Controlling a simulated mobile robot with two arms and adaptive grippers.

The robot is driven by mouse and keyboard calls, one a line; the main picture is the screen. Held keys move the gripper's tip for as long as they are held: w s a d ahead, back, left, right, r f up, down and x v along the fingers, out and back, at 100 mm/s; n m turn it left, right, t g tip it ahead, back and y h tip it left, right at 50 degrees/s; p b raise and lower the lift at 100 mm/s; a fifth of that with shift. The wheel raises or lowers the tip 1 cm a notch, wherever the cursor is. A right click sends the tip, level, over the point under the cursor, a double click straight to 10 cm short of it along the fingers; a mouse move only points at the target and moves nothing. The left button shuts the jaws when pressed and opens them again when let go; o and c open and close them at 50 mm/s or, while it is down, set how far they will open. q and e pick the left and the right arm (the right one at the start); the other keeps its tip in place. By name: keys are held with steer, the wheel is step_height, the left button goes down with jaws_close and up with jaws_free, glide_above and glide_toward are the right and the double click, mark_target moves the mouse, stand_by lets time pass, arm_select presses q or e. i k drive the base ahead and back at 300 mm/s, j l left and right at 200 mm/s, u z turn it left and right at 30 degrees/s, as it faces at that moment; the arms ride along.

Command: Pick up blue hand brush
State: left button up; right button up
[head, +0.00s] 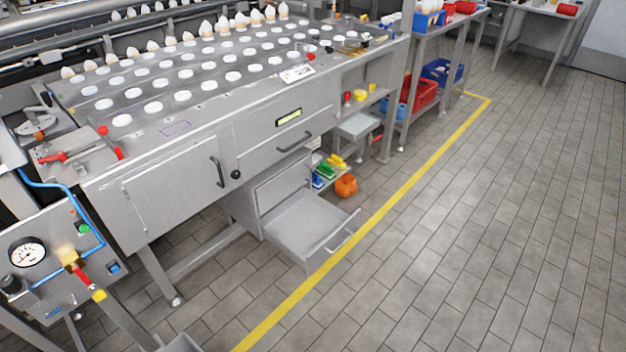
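A small blue item (317,181), which looks like the blue hand brush, lies on a low shelf under the machine, behind the open drawer. It is too small to make out bristles or handle. A green item (325,170) and a yellow item (337,161) lie beside it, farther back in a row. An orange container (346,186) is at its right. Neither of my grippers is in view.
An open metal drawer (300,225) juts over the floor in front of the low shelf. A yellow line (400,195) runs along the floor. The tiled floor (480,230) at right is clear. Red crates (424,92) and a blue crate (442,71) stand on a rack behind.

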mark_target(317, 182)
steer(key=i+l+u, duration=0.15)
steer(key=u, duration=0.25)
steer(key=i+l+u, duration=0.15)
steer(key=l+u, duration=0.3)
steer(key=i+l+u, duration=0.1)
steer(key=u, duration=0.3)
steer(key=l+u, duration=0.45)
steer(key=i+j, duration=0.05)
